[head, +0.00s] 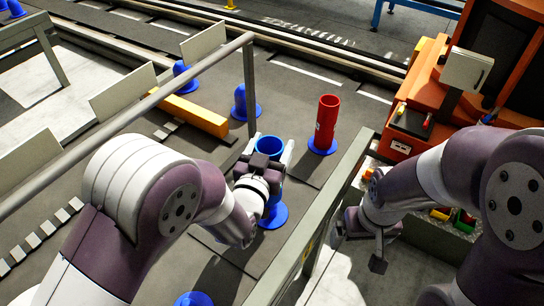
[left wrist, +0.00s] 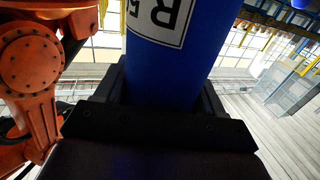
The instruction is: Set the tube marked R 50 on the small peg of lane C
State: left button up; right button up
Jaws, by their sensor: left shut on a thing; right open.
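My left gripper (head: 266,158) is shut on a blue tube (head: 270,146). The tube stands upright with its open top showing. In the left wrist view, the blue tube (left wrist: 172,75) carries a white label with "R" and part of a "5"; the rest is cut off. A blue peg base (head: 275,217) shows directly below the tube. I cannot tell whether the tube touches it, as my gripper hides part of it. My right gripper (head: 370,240) is open and empty at the right. Lane letters are not readable.
A red tube (head: 327,118) stands on a blue base behind the held tube. Blue pegs (head: 240,106) and (head: 182,77) stand farther back, by a yellow beam (head: 190,114). A grey rail (head: 150,102) crosses the left. An orange machine (head: 425,75) stands at the right.

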pick_arm(q)
jog(key=shift+w+f, duration=0.1)
jog(key=shift+f, duration=0.1)
notch_tip(320, 180, down, 8)
jog(key=b, duration=0.7)
jog(key=shift+r, duration=0.15)
jog(key=shift+f, duration=0.3)
dwell(0.4)
jog(key=o, duration=1.4)
